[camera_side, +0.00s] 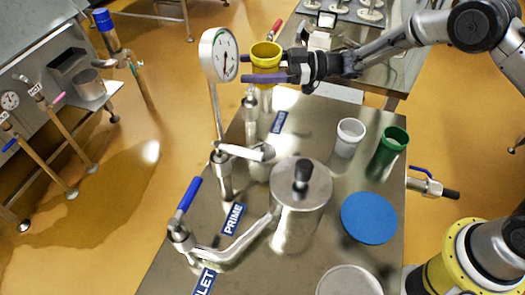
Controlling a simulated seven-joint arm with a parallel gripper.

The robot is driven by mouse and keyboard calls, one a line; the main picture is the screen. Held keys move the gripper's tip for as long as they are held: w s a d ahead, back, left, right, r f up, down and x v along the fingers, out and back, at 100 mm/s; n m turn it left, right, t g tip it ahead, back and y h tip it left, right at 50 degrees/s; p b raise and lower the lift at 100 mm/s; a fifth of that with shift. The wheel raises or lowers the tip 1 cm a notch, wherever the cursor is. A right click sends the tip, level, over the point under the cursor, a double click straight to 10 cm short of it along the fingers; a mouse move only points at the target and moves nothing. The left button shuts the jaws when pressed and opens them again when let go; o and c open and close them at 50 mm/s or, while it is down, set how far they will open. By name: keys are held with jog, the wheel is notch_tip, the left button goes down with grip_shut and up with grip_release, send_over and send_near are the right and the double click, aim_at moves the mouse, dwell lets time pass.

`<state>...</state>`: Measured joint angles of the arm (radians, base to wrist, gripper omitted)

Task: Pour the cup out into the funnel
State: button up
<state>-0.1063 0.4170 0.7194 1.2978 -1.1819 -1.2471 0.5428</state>
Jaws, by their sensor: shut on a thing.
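A yellow cup (266,60) is held up at the back of the steel table, just right of a round dial gauge (220,54). My gripper (266,72) reaches in from the right and is shut on the cup's side, with one dark finger across its front. The cup looks upright or nearly so, with its mouth facing up; what is inside cannot be made out. Metal pipework (250,112) stands below the cup. I cannot pick out a funnel clearly in this view.
A white cup (349,138), a green cup (389,152) and a blue disc (369,218) are on the right of the table. A lidded steel pot (300,195) stands mid-table. Valves with a blue handle (188,196) line the left edge.

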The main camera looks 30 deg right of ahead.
jog(key=shift+s+a+f+n, duration=0.2)
jog(key=shift+s+n, duration=0.1)
jog(key=shift+n, duration=0.5)
jog(key=shift+s+a+r+n, duration=0.35)
jog(key=shift+s+n, duration=0.15)
jog(key=shift+n, duration=0.4)
jog(key=shift+s+a+f+n+h, duration=0.2)
jog(key=shift+s+f+n, duration=0.2)
jog(key=shift+n, duration=0.4)
jog(key=shift+s+a+f+n+h, duration=0.25)
jog(key=shift+f+n, duration=0.2)
jog(key=shift+n, duration=0.35)
jog(key=shift+s+a+f+n+h, duration=0.15)
jog(key=shift+s+f+n, duration=0.25)
jog(key=shift+n, duration=0.4)
jog(key=shift+f+n, duration=0.25)
jog(key=shift+n, duration=0.35)
jog(key=shift+r+n+t+h, duration=0.3)
jog(key=shift+r+n, duration=0.05)
jog(key=shift+n, duration=0.45)
jog(key=shift+s+a+f+n+t, duration=0.15)
jog(key=shift+f+n, duration=0.2)
jog(key=shift+n, duration=0.4)
jog(key=shift+s+d+f+n+t, duration=0.1)
jog(key=shift+f+n, duration=0.3)
jog(key=shift+n, duration=0.3)
jog(key=shift+s+a+f+n+t, duration=0.15)
jog(key=shift+f+n, duration=0.2)
jog(key=shift+n, duration=0.4)
jog(key=shift+f, duration=0.1)
